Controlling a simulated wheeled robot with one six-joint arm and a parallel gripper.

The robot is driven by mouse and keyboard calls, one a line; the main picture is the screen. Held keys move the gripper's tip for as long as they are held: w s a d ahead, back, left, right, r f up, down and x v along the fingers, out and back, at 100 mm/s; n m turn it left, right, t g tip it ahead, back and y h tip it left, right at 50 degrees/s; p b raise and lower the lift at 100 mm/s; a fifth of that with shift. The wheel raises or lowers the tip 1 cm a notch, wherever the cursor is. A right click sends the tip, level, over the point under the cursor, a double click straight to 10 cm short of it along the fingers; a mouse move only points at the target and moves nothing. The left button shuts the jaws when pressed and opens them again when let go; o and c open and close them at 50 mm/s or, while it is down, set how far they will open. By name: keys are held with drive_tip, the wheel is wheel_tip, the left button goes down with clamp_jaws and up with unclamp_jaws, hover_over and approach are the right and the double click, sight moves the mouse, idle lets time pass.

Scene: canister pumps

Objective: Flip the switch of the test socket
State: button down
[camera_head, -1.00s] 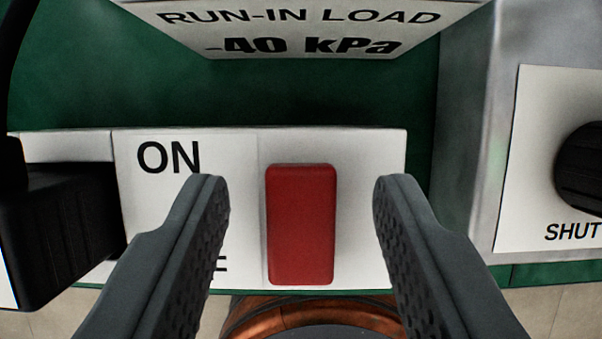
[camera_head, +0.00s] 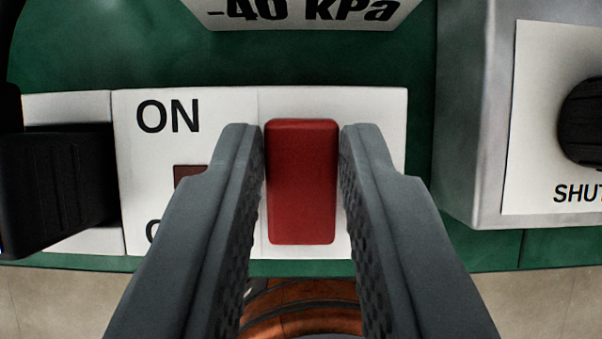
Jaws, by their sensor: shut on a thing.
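The test socket's white panel (camera_head: 382,112) is straight ahead, with a red rocker switch (camera_head: 302,182) near its middle right. "ON" is printed at the panel's upper left; the lettering below it is mostly hidden by my left finger. A small dark red square (camera_head: 188,175) shows between the two labels. My gripper (camera_head: 302,145) is shut on the red switch, one finger along each side. A black plug (camera_head: 60,190) sits in the left part of the socket.
A grey metal box (camera_head: 470,120) with a black knob (camera_head: 583,122) and a partly cut-off "SHUT" label stands at the right. A "-40 kPa" plate (camera_head: 310,12) is above. A copper-coloured round part (camera_head: 300,310) shows below between my fingers.

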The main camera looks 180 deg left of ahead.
idle(0.3)
drive_tip(key=c, duration=1.2)
unclamp_jaws()
drive_tip(key=shift+c, duration=0.2)
drive_tip(key=shift+s+r, duration=0.1)
drive_tip(key=v, duration=1.7)
drive_tip(key=shift+s, duration=0.15)
drive_tip(key=shift+d, duration=0.15)
